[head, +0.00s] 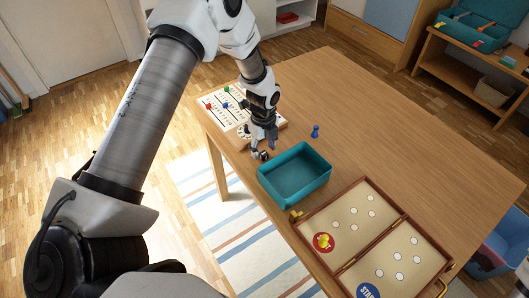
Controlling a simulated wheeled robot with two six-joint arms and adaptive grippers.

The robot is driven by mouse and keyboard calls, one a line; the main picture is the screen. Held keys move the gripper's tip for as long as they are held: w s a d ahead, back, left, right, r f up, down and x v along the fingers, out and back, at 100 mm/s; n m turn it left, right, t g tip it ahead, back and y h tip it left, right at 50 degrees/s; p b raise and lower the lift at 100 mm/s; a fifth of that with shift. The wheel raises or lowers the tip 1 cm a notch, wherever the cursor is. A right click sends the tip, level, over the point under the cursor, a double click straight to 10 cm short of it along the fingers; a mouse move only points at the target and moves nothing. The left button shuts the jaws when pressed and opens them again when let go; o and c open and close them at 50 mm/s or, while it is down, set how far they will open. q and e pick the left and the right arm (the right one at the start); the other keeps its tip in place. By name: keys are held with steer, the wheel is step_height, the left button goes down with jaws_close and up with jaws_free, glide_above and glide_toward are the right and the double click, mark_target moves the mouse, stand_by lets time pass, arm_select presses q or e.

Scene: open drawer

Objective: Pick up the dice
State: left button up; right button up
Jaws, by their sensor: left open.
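The dice (264,155) is a small dark cube on the wooden table, just left of the teal tray's back left corner. My left gripper (259,151) points down from above, with its fingers apart around or right beside the dice. I cannot tell whether the fingers touch it. The fingers partly hide the dice. My right gripper is not in view.
The empty teal tray (268,180) stands close to the gripper. A blue pawn (315,131) stands behind it. A white game board with pegs (213,109) lies to the left. An open wooden game box (404,222) lies in front. The table's right side (400,130) is clear.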

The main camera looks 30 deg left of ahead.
mark_target(264, 153)
arm_select(q)
steer(key=shift+w+f, duration=0.25)
steer(key=shift+f, duration=0.9)
steer(key=shift+s+r, duration=0.1)
steer(key=shift+s, duration=0.05)
steer(key=c, duration=0.9)
steer(key=shift+o, duration=0.2)
steer(key=shift+r, duration=0.1)
step_height(264, 153, up, 10)
steer(key=b, duration=0.1)
steer(key=s+d+f+n, duration=0.1)
steer(key=d+n, duration=0.6)
steer(key=n, duration=0.4)
steer(key=s+d+f+n, duration=0.1)
steer(key=s+d+n, duration=0.1)
steer(key=d+n, duration=0.5)
steer(key=n, duration=0.4)
steer(key=shift+f, duration=0.4)
